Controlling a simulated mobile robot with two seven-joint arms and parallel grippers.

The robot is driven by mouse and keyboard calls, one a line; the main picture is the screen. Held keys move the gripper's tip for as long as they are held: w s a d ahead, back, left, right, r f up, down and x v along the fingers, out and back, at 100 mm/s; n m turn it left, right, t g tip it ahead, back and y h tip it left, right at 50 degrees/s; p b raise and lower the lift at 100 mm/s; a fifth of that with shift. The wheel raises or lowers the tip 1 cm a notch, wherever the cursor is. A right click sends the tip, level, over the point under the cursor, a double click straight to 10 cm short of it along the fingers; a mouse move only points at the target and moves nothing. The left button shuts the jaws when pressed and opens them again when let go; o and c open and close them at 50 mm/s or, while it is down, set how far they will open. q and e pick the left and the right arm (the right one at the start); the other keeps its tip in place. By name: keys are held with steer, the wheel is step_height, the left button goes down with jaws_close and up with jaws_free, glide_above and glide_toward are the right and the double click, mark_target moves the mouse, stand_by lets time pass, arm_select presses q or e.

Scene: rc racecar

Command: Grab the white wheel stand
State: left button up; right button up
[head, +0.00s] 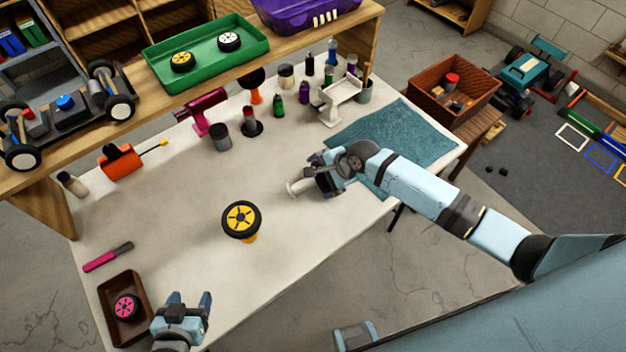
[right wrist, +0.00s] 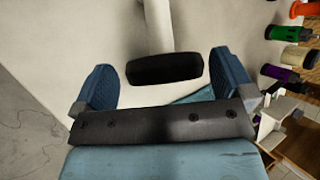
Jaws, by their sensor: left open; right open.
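The white wheel stand (head: 298,187) appears to lie on its side on the table, its flared end pointing left in the head view. In the right wrist view its white post (right wrist: 158,25) runs up out of the picture. A black, tyre-like part (right wrist: 165,69) sits at the near end. My right gripper (head: 319,175) is open over that end. In the wrist view its fingers (right wrist: 163,82) stand on either side of the black part, with gaps; contact is not visible. My left gripper (head: 189,303) is open and empty near the table's front left.
A yellow wheel (head: 241,218) on a yellow stand is mid-table. A brown tray (head: 135,285) with a pink wheel lies beside my left gripper. A teal mat (head: 425,130) lies right.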

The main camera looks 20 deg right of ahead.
steer(key=c, duration=1)
steer(key=shift+o, duration=0.2)
steer(key=shift+r, duration=0.15)
